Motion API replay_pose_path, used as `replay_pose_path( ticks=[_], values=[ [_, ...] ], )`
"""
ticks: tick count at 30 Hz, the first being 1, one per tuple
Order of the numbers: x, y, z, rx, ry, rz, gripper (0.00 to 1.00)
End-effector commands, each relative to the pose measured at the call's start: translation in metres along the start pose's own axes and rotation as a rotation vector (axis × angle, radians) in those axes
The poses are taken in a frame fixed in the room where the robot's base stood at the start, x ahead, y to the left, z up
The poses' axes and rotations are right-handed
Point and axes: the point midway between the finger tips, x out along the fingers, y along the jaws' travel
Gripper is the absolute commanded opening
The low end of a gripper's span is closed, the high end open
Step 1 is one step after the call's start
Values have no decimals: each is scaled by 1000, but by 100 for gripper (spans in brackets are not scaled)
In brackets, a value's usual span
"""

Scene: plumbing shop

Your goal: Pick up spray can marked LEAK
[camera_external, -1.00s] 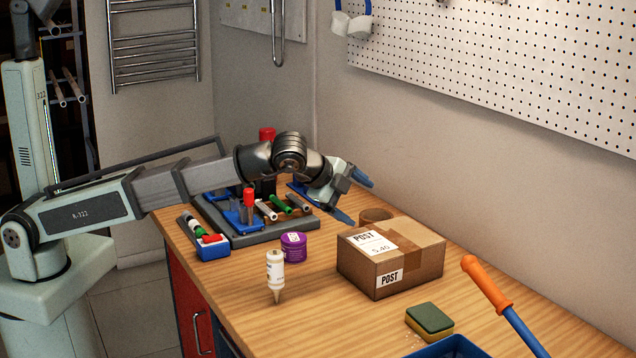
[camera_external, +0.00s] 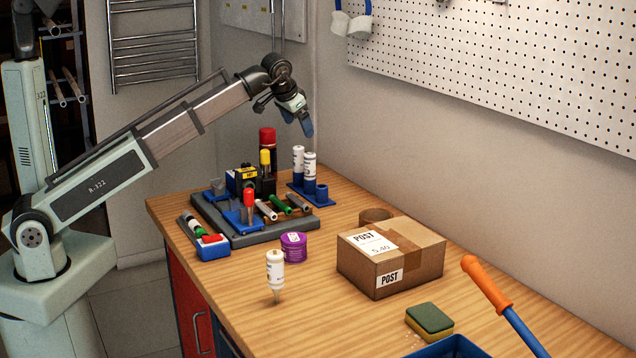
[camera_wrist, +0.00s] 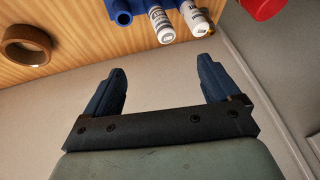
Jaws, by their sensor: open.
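No LEAK marking is readable on any can. A tall can with a red cap (camera_external: 267,136) stands upright at the back of the bench, its lower part hidden by other items; a red round top (camera_wrist: 262,7) shows at the wrist view's upper right edge. Two white cylinders with printed labels (camera_external: 309,166) stand upright in a blue rack (camera_external: 323,201); they also show at the top of the wrist view (camera_wrist: 162,26). My gripper (camera_external: 304,123) is open and empty, raised above and behind the rack, its blue fingers (camera_wrist: 158,76) apart.
A grey tray (camera_external: 255,237) with tools and pipe pieces lies in front of the red-capped can. A tape roll (camera_external: 376,214) and a cardboard box (camera_external: 390,262) stand to the right. A purple tin (camera_external: 293,248) and a white nozzle bottle (camera_external: 275,271) stand nearer.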

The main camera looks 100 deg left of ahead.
Motion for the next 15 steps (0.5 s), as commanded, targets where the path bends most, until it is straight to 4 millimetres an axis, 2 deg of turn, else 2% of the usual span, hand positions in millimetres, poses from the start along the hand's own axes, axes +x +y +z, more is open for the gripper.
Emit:
replay_pose_path(
  ticks=[1, 6, 9, 12, 15],
  values=[
    [2, -25, -2, -67, -18, -7, 89],
    [4, -96, 1, -287, -79, -24, 89],
    [4, -130, 4, -397, -108, -33, 89],
    [2, -156, 8, -481, -129, -42, 89],
    [1, -172, 11, -536, -142, -46, 89]
  ],
)
